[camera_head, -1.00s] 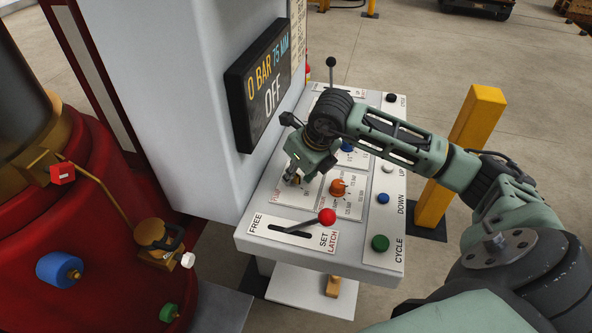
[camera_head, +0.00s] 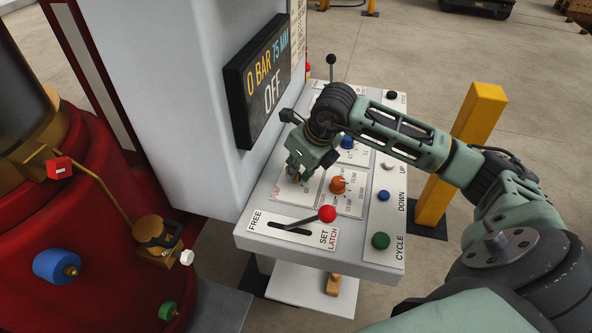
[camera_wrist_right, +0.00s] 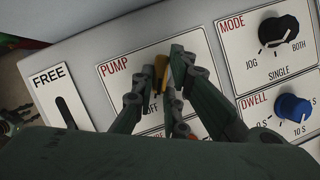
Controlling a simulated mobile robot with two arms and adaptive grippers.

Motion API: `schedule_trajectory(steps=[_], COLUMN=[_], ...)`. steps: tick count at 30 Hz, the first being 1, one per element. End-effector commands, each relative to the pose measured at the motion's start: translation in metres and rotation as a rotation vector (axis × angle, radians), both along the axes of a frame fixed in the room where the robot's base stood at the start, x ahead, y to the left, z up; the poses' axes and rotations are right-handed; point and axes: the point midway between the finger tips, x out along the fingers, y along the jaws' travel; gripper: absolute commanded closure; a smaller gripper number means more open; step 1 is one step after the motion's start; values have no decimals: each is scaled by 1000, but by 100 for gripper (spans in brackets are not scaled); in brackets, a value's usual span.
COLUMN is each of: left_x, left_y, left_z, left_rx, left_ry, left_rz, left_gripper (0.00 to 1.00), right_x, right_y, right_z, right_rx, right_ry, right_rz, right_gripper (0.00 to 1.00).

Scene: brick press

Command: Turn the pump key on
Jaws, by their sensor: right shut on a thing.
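The brass pump key (camera_wrist_right: 161,72) stands on the panel marked PUMP in the right wrist view, with OFF printed just below it. My right gripper (camera_wrist_right: 163,80) is shut on the key, with its fingers on either side. In the head view the right gripper (camera_head: 297,172) is over the left part of the sloped control panel (camera_head: 257,236) and hides most of the key. The display (camera_head: 262,80) above reads 0 BAR, 75 MM and OFF.
An orange knob (camera_head: 338,185) and a red-ended latch lever (camera_head: 327,214) are close to the right gripper. The wrist view shows a black MODE knob (camera_wrist_right: 279,30) and a blue DWELL knob (camera_wrist_right: 292,107). A yellow post (camera_head: 462,150) stands right of the panel.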

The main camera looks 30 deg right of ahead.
Motion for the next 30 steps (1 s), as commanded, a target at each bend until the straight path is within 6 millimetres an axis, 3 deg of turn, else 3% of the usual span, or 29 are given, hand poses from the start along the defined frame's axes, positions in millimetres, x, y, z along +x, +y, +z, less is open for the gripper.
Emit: schedule_trajectory(steps=[15,30], left_x=[0,0], left_y=[0,0], left_z=[-49,-67], left_rx=[-1,-1], left_ry=[0,-1], left_rz=[0,0], left_gripper=[60,60], right_x=[3,7], right_y=[-5,-7], right_z=[-3,0], right_rx=[0,1], right_ry=[-4,-4], right_rz=[415,833], right_gripper=[100,100])
